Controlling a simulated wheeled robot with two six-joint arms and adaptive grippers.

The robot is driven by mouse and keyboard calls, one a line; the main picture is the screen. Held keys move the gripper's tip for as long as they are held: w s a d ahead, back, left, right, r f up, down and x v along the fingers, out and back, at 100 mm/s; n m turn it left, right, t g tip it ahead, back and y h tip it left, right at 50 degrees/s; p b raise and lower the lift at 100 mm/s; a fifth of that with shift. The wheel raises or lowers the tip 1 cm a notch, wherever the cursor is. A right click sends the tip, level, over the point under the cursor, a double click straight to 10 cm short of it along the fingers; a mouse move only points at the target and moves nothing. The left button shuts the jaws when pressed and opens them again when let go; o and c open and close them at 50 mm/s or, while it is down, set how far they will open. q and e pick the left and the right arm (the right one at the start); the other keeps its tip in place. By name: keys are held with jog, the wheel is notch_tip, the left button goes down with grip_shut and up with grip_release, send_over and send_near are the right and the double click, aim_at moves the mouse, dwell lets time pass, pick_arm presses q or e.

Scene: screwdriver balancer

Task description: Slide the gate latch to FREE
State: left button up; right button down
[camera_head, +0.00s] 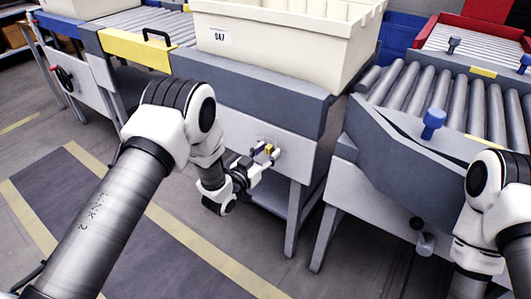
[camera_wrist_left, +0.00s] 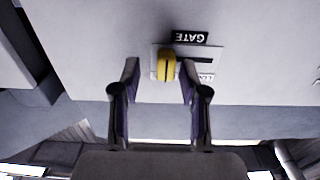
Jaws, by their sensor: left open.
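The gate latch is a yellow knob (camera_wrist_left: 166,66) in a dark horizontal slot on a pale plate (camera_wrist_left: 208,51). The knob sits at the slot's left end in the left wrist view, with the slot running to the right. A dark GATE label (camera_wrist_left: 190,38) shows upside down above it; a small white label (camera_wrist_left: 206,77) below is partly hidden and unreadable. My left gripper (camera_wrist_left: 160,70) is open, with its fingertips on either side of the knob and visible gaps. In the head view, my left gripper (camera_head: 260,162) is at the panel by the knob (camera_head: 269,149).
The latch is on the grey front panel (camera_head: 225,112) of a conveyor. A large cream bin (camera_head: 285,45) stands above it. A roller conveyor (camera_head: 450,90) with a blue knob (camera_head: 433,122) is at right. My right arm (camera_head: 490,205) is at the right edge; its gripper is outside the view.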

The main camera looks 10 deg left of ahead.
pick_arm(q)
jog(key=v, duration=1.2)
jog(key=s+a+f+n+g+y, duration=0.2)
jog(key=s+f+g+y, duration=0.2)
jog(key=s+f+g, duration=0.9)
jog(key=s+a+f+n+g+y, duration=0.15)
jog(key=s+f, duration=0.25)
jog(key=s, duration=0.5)
jog(key=s+a+f+n+g+y, duration=0.15)
jog(key=s+f, duration=0.25)
jog(key=s, duration=0.6)
notch_tip(320, 180, up, 23)
jog(key=g+p, duration=0.1)
jog(key=p, duration=2.1)
jog(key=shift+m+h+p, duration=0.3)
jog(key=shift+h+p, duration=0.1)
jog(key=shift+s+r, duration=0.1)
jog(key=shift+c, duration=0.3)
